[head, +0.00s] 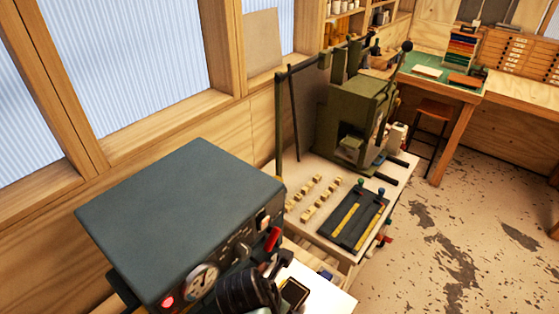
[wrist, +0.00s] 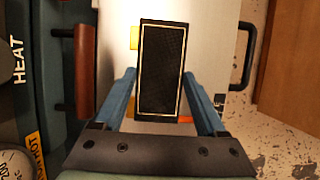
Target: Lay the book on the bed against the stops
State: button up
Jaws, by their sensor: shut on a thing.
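The book (wrist: 162,70) is a dark cover with a thin pale border. In the wrist view it lies between the two blue fingers of my gripper (wrist: 160,78), which are shut on its sides. In the head view the book (head: 294,292) shows near the bottom edge, beside my dark wrist and in front of the grey heater box. The green press (head: 362,110) stands farther back on the pale bench, apart from the book. A small pale-green block (head: 350,147) shows in its opening; I cannot make out the bed or its stops clearly.
The grey heater box (head: 185,220) with a dial and red light is close on the left. A black tray with yellow strips (head: 355,220) and several small brass-coloured blocks (head: 318,193) lie before the press. Open floor (head: 470,230) lies to the right.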

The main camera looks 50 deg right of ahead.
jog(key=shift+f+p, duration=0.3)
jog(key=shift+f, duration=1.45)
jog(key=shift+f, duration=0.1)
